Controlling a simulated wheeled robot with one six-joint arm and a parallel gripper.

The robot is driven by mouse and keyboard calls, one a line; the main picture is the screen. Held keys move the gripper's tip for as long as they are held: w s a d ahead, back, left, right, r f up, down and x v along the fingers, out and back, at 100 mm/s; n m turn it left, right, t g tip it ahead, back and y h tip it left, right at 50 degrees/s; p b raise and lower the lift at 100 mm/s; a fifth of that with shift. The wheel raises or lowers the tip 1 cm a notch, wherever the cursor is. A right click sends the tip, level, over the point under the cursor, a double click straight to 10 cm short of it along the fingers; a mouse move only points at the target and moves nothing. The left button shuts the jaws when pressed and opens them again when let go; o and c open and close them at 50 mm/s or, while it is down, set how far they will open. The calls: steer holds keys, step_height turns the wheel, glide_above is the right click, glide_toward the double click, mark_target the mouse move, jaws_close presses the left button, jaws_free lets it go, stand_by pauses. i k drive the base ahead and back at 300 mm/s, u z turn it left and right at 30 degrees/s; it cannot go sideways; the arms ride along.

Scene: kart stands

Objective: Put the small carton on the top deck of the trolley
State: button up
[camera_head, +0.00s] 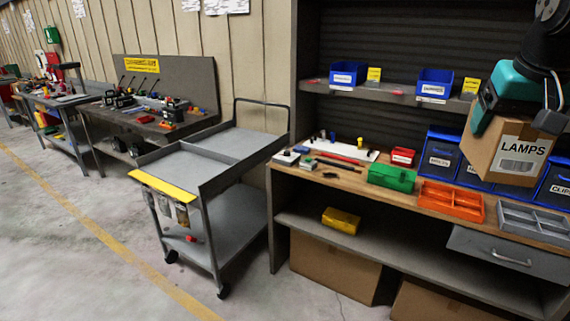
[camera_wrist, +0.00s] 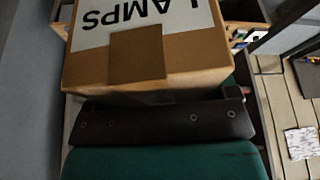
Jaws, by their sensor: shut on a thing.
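The small carton (camera_head: 508,150) is brown cardboard with a white label reading LAMPS. My gripper (camera_head: 490,103) is shut on it and holds it in the air at the right, in front of the workbench's blue bins. In the wrist view the carton (camera_wrist: 190,65) fills the upper middle, held against the dark jaw of my gripper (camera_wrist: 160,122). The far side of the grip is hidden. The grey trolley (camera_head: 245,137) stands left of the workbench, with a yellow strip along its near-left edge. Its top deck looks empty. The carton is well to the right of the trolley.
The wooden workbench (camera_head: 345,178) holds a green box (camera_head: 392,177), an orange tray (camera_head: 450,201) and a grey divided tray (camera_head: 530,219). A shelf (camera_head: 385,92) with blue bins runs above. Open floor (camera_head: 90,240) lies left of the trolley.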

mark_target(182, 172)
steer(key=u, duration=1.45)
steer(key=i, duration=3.5)
steer(key=z, duration=1.3)
